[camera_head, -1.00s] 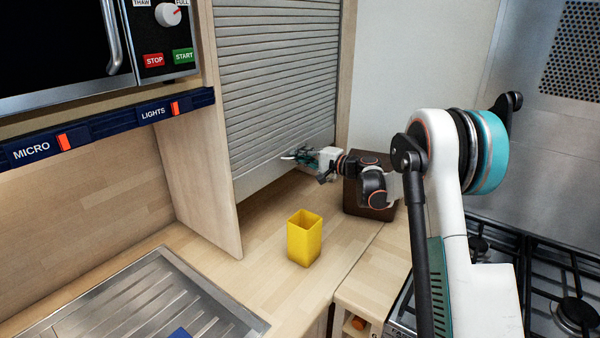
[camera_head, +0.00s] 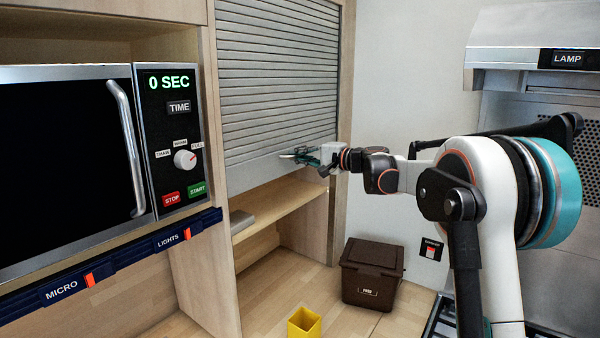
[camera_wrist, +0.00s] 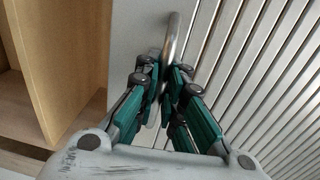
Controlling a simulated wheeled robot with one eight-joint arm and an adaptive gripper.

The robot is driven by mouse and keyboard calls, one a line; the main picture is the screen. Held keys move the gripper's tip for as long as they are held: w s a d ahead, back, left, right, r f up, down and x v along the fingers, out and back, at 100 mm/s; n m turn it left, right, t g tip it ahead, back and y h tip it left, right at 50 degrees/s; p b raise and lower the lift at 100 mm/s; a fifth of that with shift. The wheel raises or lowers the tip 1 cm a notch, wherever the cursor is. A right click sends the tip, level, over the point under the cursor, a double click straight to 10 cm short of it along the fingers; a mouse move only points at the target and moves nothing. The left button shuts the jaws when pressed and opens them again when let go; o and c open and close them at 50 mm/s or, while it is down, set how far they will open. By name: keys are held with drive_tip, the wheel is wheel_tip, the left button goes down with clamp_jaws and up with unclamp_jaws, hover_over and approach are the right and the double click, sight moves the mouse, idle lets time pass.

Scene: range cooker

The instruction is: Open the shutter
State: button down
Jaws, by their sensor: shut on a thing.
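The grey slatted shutter (camera_head: 276,85) covers the upper part of the wooden cabinet in the head view. Its solid bottom edge is raised well above the counter, and a shelf (camera_head: 275,205) shows in the opening below it. My gripper (camera_head: 304,157) is at the shutter's lower edge. In the wrist view my gripper (camera_wrist: 162,88) has its teal fingers closed around the metal bar handle (camera_wrist: 172,42), with the shutter slats (camera_wrist: 262,70) to the right. The fingers hide part of the handle.
A microwave (camera_head: 70,160) stands at the left above a dark switch rail (camera_head: 120,254). A brown lidded box (camera_head: 371,275) and a yellow cup (camera_head: 304,323) stand on the counter. A hood (camera_head: 530,50) is at the right.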

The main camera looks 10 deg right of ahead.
sight(290, 131)
wheel_tip(290, 131, up, 7)
drive_tip(key=shift+r+p, duration=0.15)
drive_tip(key=shift+p, duration=1.05)
drive_tip(key=c, duration=1.7)
unclamp_jaws()
drive_tip(key=shift+d, duration=0.1)
drive_tip(key=shift+s, duration=0.1)
drive_tip(key=v, duration=1.1)
drive_tip(key=shift+s+d, duration=0.25)
drive_tip(key=shift+s, duration=0.1)
